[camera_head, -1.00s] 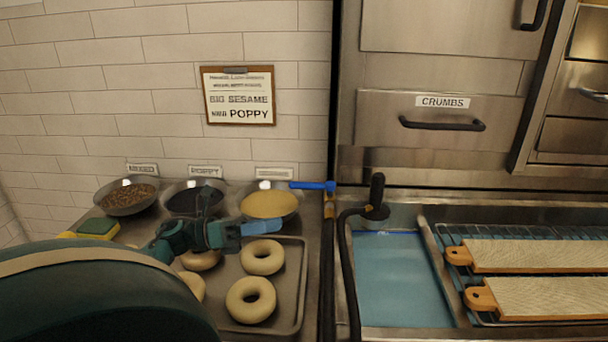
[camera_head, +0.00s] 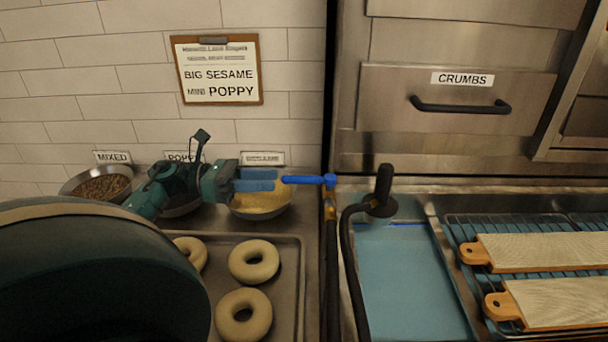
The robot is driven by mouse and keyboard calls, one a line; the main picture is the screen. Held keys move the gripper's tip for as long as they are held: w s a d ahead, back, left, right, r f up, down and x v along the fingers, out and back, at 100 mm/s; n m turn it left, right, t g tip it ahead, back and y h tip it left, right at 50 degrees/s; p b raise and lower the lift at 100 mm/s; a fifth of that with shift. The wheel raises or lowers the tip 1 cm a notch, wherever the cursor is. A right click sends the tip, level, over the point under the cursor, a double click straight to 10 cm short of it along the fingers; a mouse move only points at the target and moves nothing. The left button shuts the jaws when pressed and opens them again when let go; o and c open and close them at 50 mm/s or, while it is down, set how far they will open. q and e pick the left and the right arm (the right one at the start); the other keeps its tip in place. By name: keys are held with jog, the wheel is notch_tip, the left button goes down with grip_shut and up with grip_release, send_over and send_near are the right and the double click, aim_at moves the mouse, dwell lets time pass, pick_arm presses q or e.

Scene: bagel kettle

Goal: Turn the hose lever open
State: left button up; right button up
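The blue hose lever (camera_head: 308,180) points left from the top of a brass valve (camera_head: 330,205) on the upright pipe between the left counter and the sink. My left gripper (camera_head: 278,180) reaches in from the left above the sesame bowl. Its blue fingers point right, and their tips are at the lever's free end; I cannot tell whether they touch it. My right gripper is not in view.
The sesame bowl (camera_head: 262,208) is below the gripper. A tray (camera_head: 291,262) of bagels lies in front. A black hose (camera_head: 352,285) with a spray handle (camera_head: 384,184) stands right of the valve, beside the blue basin (camera_head: 410,285). Boards (camera_head: 545,250) lie on a rack at right.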

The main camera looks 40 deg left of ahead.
aim_at(317, 181)
pick_arm(q)
jog(key=p+x, duration=0.2)
jog(key=x, duration=0.6)
jog(key=shift+w+d, duration=0.15)
jog(key=shift+w, duration=0.05)
grip_shut()
